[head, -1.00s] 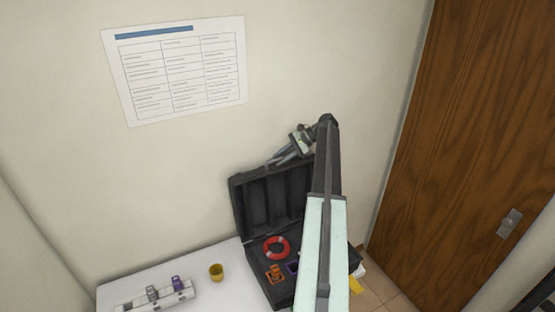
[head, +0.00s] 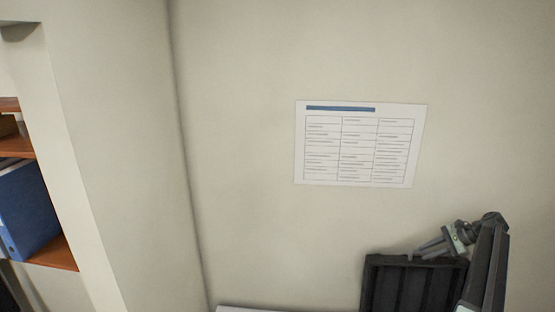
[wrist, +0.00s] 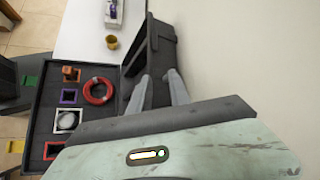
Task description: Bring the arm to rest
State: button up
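My gripper (head: 420,250) is at the lower right of the head view, just over the raised lid of the dark case (head: 385,285). In the wrist view its two grey fingers (wrist: 160,76) are apart with nothing between them. My arm stands raised, its dark upper links showing at the right edge of the head view. Most of the case is out of the head view. The wrist view shows its open base (wrist: 42,105).
In the wrist view, a red ring (wrist: 98,91) and several coloured squares sit in the case. A yellow cup (wrist: 112,42) and a white rack (wrist: 113,14) stand on the white table (wrist: 80,35). A blue binder (head: 28,208) is on a shelf at left. A printed sheet (head: 360,145) hangs on the wall.

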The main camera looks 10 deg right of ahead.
jog(key=a+f+n+g+h, duration=0.25)
jog(key=a+n, duration=0.35)
jog(key=a, duration=1.5)
jog(key=a+f+n+g+h, duration=0.2)
jog(key=a+f+n+g, duration=0.3)
jog(key=a, duration=1.6)
jog(key=s+a+n+t+h, duration=0.3)
jog(key=s+a+n, duration=0.4)
jog(key=a, duration=0.5)
notch_tip(320, 180, down, 16)
jog(key=s+g+b, duration=0.1)
jog(key=b, duration=1.5)
jog(key=shift+s, duration=0.4)
